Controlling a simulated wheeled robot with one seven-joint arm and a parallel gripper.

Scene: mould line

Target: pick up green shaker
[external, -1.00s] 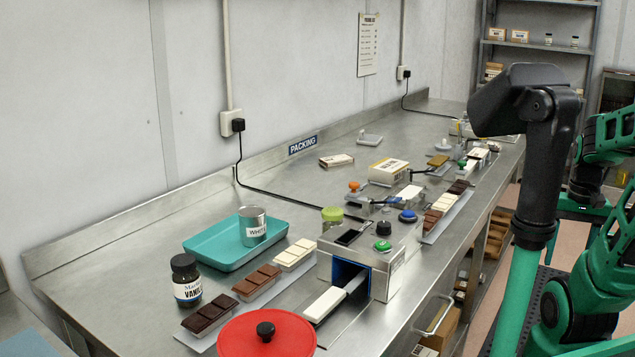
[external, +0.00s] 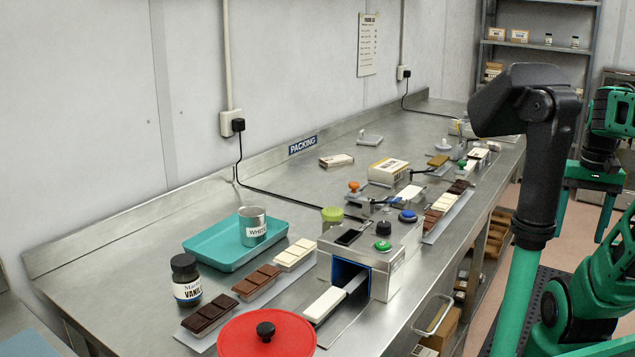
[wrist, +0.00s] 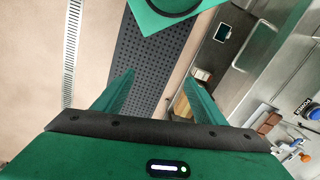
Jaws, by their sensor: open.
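The green shaker (external: 332,217) is a small jar with a bright green lid. It stands upright on the steel bench, behind the grey machine box, which hides part of its lower side. My gripper (external: 582,222) is at the right edge of the external view, out over the floor beyond the bench's front edge and well away from the shaker. In the wrist view my gripper (wrist: 158,82) has its two fingers spread with nothing between them. I cannot make out the shaker in the wrist view.
The grey machine box (external: 383,240) stands close in front of the shaker. A teal tray (external: 205,262) with a tin cup (external: 252,226) is to its left. A dark vanilla jar (external: 186,281), chocolate bars and a red lid (external: 290,335) lie nearer. Bare bench lies behind the shaker.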

